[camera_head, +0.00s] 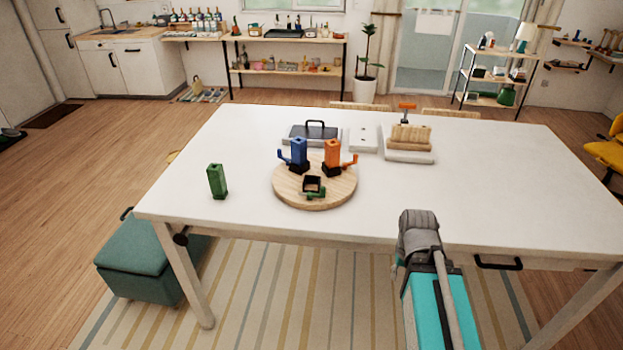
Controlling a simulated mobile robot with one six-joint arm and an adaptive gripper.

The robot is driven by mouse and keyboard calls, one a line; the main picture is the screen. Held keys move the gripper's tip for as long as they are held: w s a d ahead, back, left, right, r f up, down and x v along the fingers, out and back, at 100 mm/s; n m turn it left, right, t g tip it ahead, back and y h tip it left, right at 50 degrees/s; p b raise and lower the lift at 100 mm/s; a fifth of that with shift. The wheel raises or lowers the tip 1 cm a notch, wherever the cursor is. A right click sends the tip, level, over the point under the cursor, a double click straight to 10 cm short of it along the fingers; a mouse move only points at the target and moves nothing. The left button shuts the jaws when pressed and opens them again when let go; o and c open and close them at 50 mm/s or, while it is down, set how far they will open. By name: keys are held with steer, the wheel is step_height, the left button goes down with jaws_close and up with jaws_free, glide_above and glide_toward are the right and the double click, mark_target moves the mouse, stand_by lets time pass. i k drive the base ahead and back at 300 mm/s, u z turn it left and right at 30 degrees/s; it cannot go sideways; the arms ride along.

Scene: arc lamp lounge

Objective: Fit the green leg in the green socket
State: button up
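The green leg (217,181) is a squarish block standing upright on the white table, left of a round wooden board and apart from it. The green socket (315,194) is at the front of the round board (336,194). It has a dark square opening that looks empty and a green arm at its base. On the same board, a blue leg (299,152) and an orange leg (332,152) stand upright in dark sockets with side arms of matching colour. Part of my arm shows at the lower right, but I cannot see my gripper's fingertips.
Behind the board on the white table (490,190) are a dark tray with a handle (314,133), a white plate (363,139) and a rack of wooden rolls (409,138). The table's right side is clear. A green stool (140,262) stands at the left.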

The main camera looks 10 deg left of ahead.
mark_target(340, 184)
steer(key=k, duration=0.65)
steer(key=u, duration=0.25)
steer(key=i, duration=0.65)
steer(key=u, duration=0.7)
steer(key=i, duration=0.55)
steer(key=u, duration=0.25)
